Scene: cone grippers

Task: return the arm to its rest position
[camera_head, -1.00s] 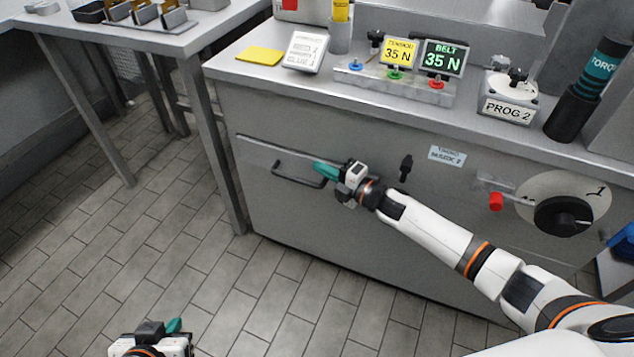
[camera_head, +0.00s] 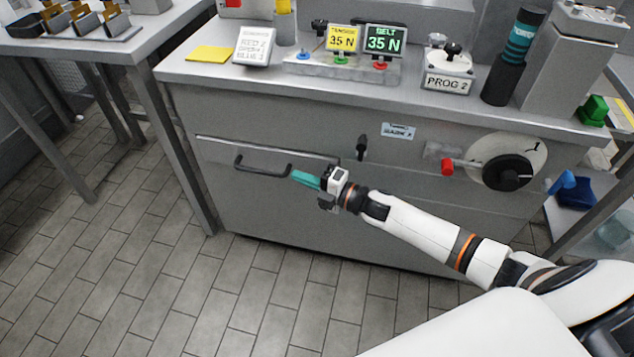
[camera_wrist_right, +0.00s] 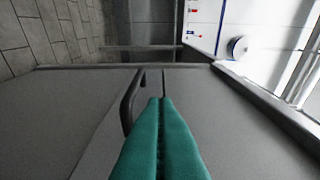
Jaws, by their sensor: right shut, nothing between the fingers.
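My right gripper (camera_head: 294,175) has teal fingers pressed together with nothing between them. It is in front of the grey cabinet, at the right end of the black drawer handle (camera_head: 262,172). In the right wrist view the shut fingers (camera_wrist_right: 160,102) point along the grey front, with the handle (camera_wrist_right: 129,104) just left of their tips. I cannot tell whether they touch it. My white right arm reaches in from the lower right. My left gripper is out of view.
The cabinet front has a black knob (camera_head: 361,147), a red-tipped lever (camera_head: 447,166) and a black dial (camera_head: 506,173) near my right arm. Above, the counter carries displays, a PROG 2 device (camera_head: 447,68) and a dark cylinder (camera_head: 514,60). The tiled floor (camera_head: 120,270) at left is clear.

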